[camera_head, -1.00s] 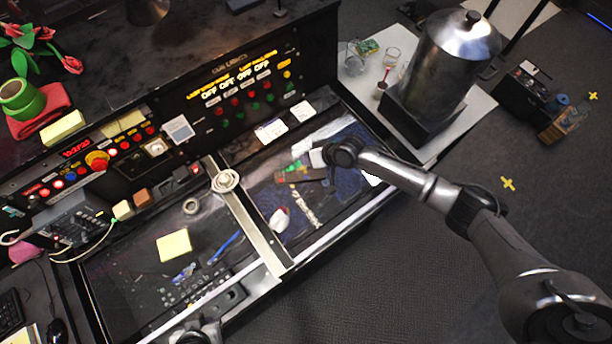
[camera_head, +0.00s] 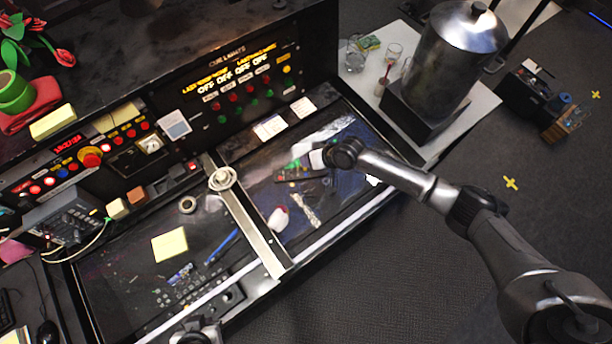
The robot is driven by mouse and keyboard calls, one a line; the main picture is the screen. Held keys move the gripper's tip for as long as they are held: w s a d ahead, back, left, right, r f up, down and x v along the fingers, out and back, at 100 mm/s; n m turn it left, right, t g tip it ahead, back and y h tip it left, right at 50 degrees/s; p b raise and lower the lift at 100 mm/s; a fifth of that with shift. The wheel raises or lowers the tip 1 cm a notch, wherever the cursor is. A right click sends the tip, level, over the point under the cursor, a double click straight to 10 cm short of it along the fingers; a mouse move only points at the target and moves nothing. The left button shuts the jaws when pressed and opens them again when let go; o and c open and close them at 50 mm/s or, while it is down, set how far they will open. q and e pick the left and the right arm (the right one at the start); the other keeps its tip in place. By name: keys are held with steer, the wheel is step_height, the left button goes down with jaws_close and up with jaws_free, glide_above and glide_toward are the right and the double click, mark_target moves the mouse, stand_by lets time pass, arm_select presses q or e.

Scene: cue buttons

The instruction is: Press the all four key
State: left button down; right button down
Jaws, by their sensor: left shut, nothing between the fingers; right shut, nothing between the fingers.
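The cue lights panel (camera_head: 205,123) stands upright at the back of the console, with several lit OFF readouts (camera_head: 235,73). Below them are a row of red buttons (camera_head: 233,98) and a row of green buttons (camera_head: 238,112). A column of yellow (camera_head: 287,69) and other coloured buttons is at its right end. The small labels are too blurred to tell which is the all four key. My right gripper (camera_head: 317,158) is shut and empty over the desk, below and right of the panel, apart from its buttons. My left gripper (camera_head: 199,338) is shut at the bottom edge, partly cut off.
A metal urn (camera_head: 452,60) stands on a white table (camera_head: 455,125) at the right. A metal bar (camera_head: 250,222) crosses the desk. A second panel with a large red button (camera_head: 91,159) is at the left. A yellow note (camera_head: 169,245) lies on the desk.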

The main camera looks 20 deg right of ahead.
steer(key=b, duration=0.3)
glide_above(307, 174)
step_height(307, 174, down, 5)
steer(key=shift+d+r, duration=0.1)
steer(key=shift+r, duration=0.05)
steer(key=shift+f+b, duration=0.4)
steer(key=shift+b, duration=0.1)
steer(key=shift+w, duration=0.1)
stand_by(0.8)
steer(key=shift+f, duration=0.2)
stand_by(0.3)
steer(key=shift+f+b, duration=0.25)
steer(key=shift+b, duration=0.05)
stand_by(0.5)
